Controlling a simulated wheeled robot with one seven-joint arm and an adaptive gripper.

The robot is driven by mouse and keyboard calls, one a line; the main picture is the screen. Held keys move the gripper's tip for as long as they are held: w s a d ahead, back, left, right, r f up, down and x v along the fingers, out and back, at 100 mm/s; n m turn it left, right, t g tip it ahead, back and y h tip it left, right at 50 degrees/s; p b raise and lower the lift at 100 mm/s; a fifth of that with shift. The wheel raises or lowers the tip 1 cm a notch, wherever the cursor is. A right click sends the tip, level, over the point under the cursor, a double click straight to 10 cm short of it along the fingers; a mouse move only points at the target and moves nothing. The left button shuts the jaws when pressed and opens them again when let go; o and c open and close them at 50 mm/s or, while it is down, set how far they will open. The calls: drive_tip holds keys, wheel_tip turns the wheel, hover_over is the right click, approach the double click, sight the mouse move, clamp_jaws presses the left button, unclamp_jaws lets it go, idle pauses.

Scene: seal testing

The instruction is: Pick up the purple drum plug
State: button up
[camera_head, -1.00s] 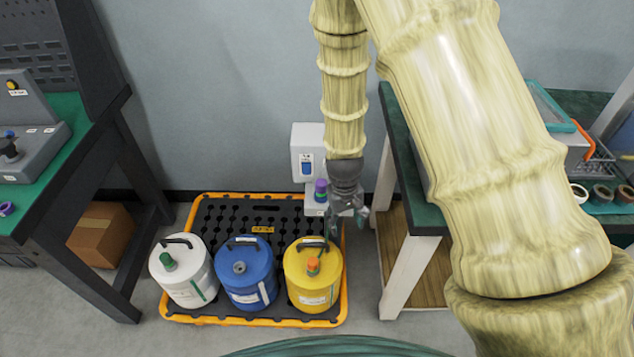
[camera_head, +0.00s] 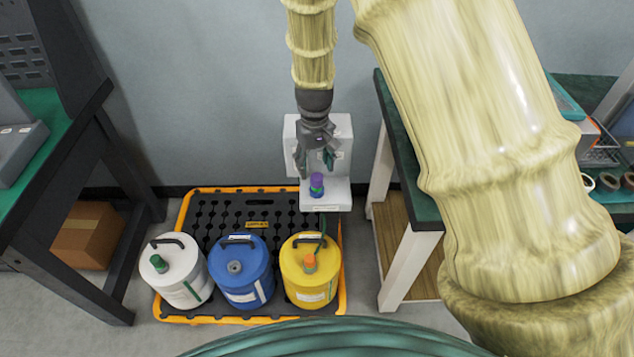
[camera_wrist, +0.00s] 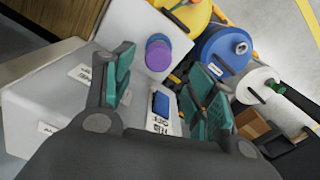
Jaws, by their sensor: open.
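In the wrist view the plug (camera_wrist: 158,54) shows as a purple cap on the pale unit, beyond and between the two fingers. My gripper (camera_head: 316,165) is open and empty, just above and behind the plug in the head view. In the wrist view its teal-padded fingertips (camera_wrist: 160,78) are spread apart, not touching the plug.
White (camera_head: 177,278), blue (camera_head: 240,275) and yellow (camera_head: 309,275) drums stand on an orange-rimmed black pallet (camera_head: 180,225). The yellow drum has an orange plug. A green-topped table (camera_head: 397,165) stands right of the wall unit, another bench left.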

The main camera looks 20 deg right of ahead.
sight(317, 176)
drive_tip(key=shift+s+d+f, duration=0.1)
drive_tip(key=shift+s+f, duration=0.05)
drive_tip(key=shift+f, duration=1.3)
drive_tip(key=shift+s+d+f, duration=0.1)
drive_tip(key=shift+f, duration=1.3)
drive_tip(key=c, duration=1.2)
